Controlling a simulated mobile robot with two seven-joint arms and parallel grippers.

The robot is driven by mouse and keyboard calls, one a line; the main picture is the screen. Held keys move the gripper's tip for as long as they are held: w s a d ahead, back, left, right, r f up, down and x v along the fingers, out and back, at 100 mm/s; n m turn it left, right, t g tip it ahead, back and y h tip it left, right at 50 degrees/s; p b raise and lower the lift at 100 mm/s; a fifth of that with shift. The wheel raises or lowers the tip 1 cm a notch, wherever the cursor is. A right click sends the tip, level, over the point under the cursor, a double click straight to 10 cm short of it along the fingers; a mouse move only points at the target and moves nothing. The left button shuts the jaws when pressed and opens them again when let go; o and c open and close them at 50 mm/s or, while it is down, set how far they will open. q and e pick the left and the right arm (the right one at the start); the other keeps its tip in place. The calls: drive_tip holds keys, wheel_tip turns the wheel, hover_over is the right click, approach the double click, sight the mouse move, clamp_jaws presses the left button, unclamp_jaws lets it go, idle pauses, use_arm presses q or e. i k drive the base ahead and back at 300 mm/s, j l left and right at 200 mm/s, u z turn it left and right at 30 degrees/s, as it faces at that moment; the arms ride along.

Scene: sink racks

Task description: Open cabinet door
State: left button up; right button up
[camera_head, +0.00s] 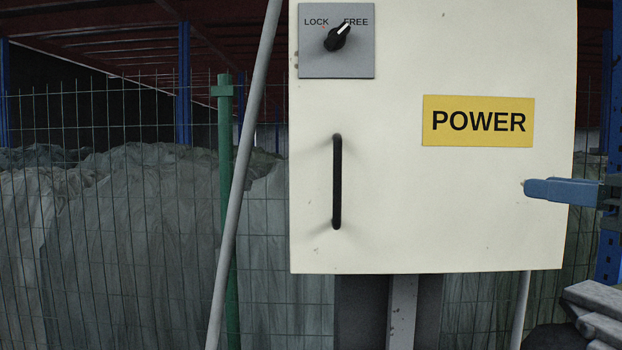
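The cream cabinet door (430,210) fills the middle of the view and looks closed, facing me. A black vertical bar handle (337,182) is on its left side. Above the handle, a grey plate (311,62) carries a black rotary knob (337,38), whose white mark points up and right towards FREE. My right gripper (527,189) comes in from the right edge, in front of the door's right part and well to the right of the handle. Its blue fingers overlap from this angle, so their opening cannot be told. My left gripper is out of view.
A yellow POWER sign (478,121) is on the door. A grey slanted pole (236,180) and a green post (226,200) stand left of the cabinet, with wire fencing behind. Grey slabs (598,312) lie at the lower right. The space around the handle is clear.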

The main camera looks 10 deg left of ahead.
sight(415, 142)
drive_tip(key=i+j+z, duration=0.1)
drive_tip(key=j, duration=0.35)
drive_tip(key=i+j+z, duration=0.1)
drive_tip(key=j, duration=0.3)
drive_tip(key=j+z, duration=0.3)
drive_tip(key=j, duration=0.5)
